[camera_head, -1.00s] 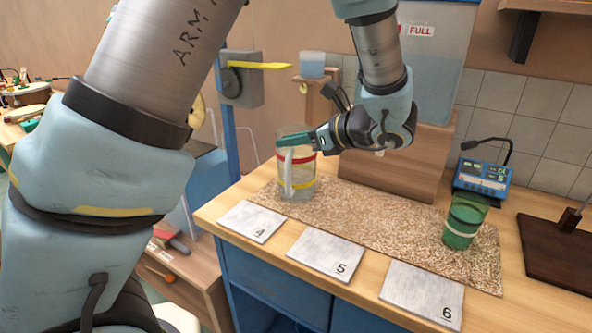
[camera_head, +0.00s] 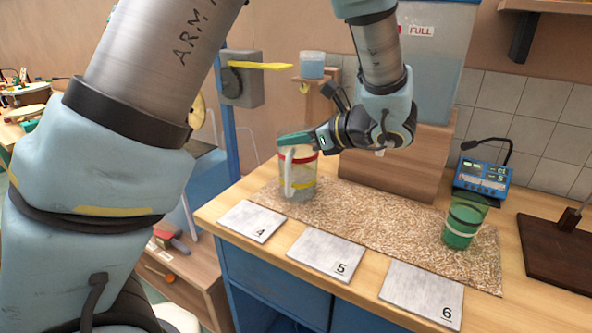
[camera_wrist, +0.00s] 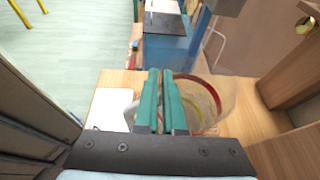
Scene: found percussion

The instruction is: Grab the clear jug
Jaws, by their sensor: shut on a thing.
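The clear jug (camera_head: 302,178) has a red band near the top, a yellow band lower down and a white handle facing the front. It stands upright at the left end of the speckled mat (camera_head: 345,212). My gripper (camera_head: 284,139) reaches over the jug's top from the right, its green fingers at the upper end of the handle. In the wrist view, the fingers (camera_wrist: 160,76) are nearly together, shut on the jug, whose clear wall (camera_wrist: 212,92) shows just right of them. The exact part between the fingers is hidden.
Plates 4 (camera_head: 251,221), 5 (camera_head: 326,257) and 6 (camera_head: 424,291) lie along the bench front. A green cup (camera_head: 462,224) stands at the mat's right end. A wooden block (camera_head: 385,172) rises behind the mat. A blue device (camera_head: 483,177) stands at the back right.

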